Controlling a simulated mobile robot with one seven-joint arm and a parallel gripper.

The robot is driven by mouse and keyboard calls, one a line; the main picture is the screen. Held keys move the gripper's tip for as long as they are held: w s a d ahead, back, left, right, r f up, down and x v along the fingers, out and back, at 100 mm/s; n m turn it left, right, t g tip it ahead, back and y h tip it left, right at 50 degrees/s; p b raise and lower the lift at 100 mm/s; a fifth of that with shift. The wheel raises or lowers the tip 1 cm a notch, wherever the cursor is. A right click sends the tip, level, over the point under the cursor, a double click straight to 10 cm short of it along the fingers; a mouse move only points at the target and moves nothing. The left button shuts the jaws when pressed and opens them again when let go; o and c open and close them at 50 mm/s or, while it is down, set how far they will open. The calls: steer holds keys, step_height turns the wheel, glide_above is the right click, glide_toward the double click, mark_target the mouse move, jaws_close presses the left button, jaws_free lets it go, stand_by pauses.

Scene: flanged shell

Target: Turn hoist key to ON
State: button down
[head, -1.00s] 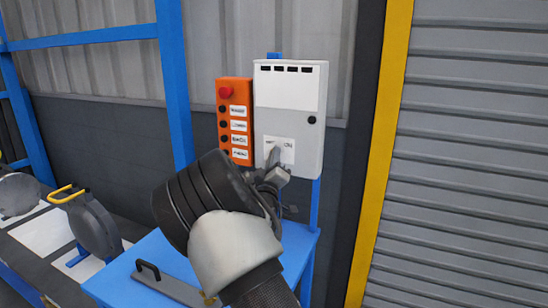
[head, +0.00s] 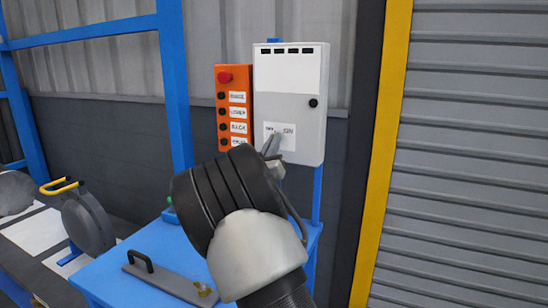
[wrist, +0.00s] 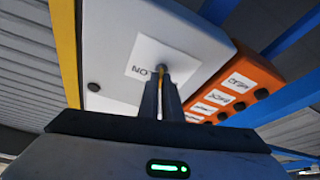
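The hoist control box (head: 300,95) is a pale grey cabinet on a blue post, with a white label low on its front. The label (head: 287,131) carries dark lettering on both sides of the key spot. My gripper (head: 271,144) reaches up to this label, its fingers partly hidden behind my wrist in the head view. In the wrist view, my gripper (wrist: 162,90) has its two fingers close together, with a thin yellowish piece, the hoist key (wrist: 161,80), between them at the label. The key's exact angle is hard to tell.
An orange button panel (head: 234,108) with a red knob hangs just left of the box. A blue table (head: 165,245) below carries a flat grey part with a black handle (head: 140,260). A yellow post (head: 383,150) and a ribbed shutter stand at right.

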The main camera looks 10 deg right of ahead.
steer(key=shift+w+a+m+g+h+b, duration=0.1)
steer(key=shift+m+g+h+b, duration=0.85)
steer(key=shift+m, duration=2)
steer(key=shift+a+m+g+h+b, duration=0.1)
steer(key=shift+m+g+h+b, duration=0.8)
steer(key=shift+m, duration=2)
steer(key=shift+w+a+m+g+h+b, duration=0.1)
steer(key=shift+m+g+h+b, duration=0.8)
steer(key=shift+m, duration=2.05)
steer(key=shift+g+h+p, duration=0.35)
steer(key=shift+p, duration=0.05)
steer(key=c, duration=2)
jaws_free()
steer(key=p+v, duration=0.2)
steer(key=v, duration=1.5)
steer(key=shift+s+a, duration=0.15)
steer(key=shift+s, duration=0.05)
